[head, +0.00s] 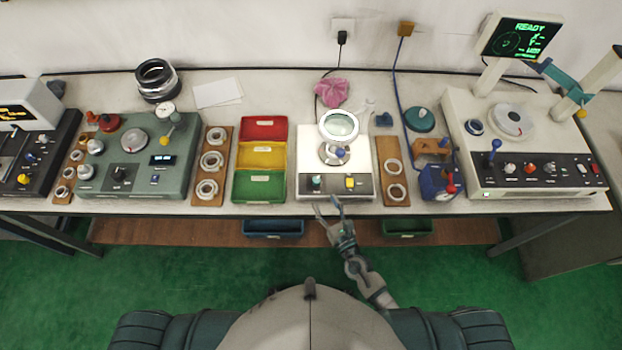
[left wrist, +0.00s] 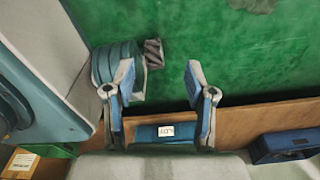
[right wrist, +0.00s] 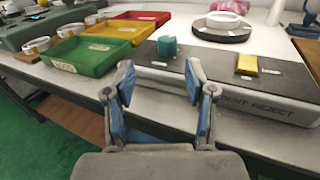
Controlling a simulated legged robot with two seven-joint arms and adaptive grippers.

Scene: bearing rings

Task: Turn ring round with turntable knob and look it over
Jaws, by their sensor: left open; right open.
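The white inspection station (head: 307,160) stands mid-table, with a round magnifier (head: 340,124) above its turntable. In the right wrist view a pale ring lies on the dark-rimmed turntable (right wrist: 221,34); in the head view the magnifier partly covers it. A teal knob (right wrist: 167,46) and a yellow button (right wrist: 247,63) sit on the station's dark front panel. My right gripper (head: 328,203) is open and empty just in front of the station's front edge, apart from the knob. My left gripper (left wrist: 158,85) is open and empty in its wrist view, outside the head view.
Red, yellow and green trays (head: 260,188) stand left of the station. Boards with rings lie on both sides, the right one (head: 393,167) close by. A measuring machine (head: 520,125) is at right. A blue labelled bin (left wrist: 165,133) is near my left gripper.

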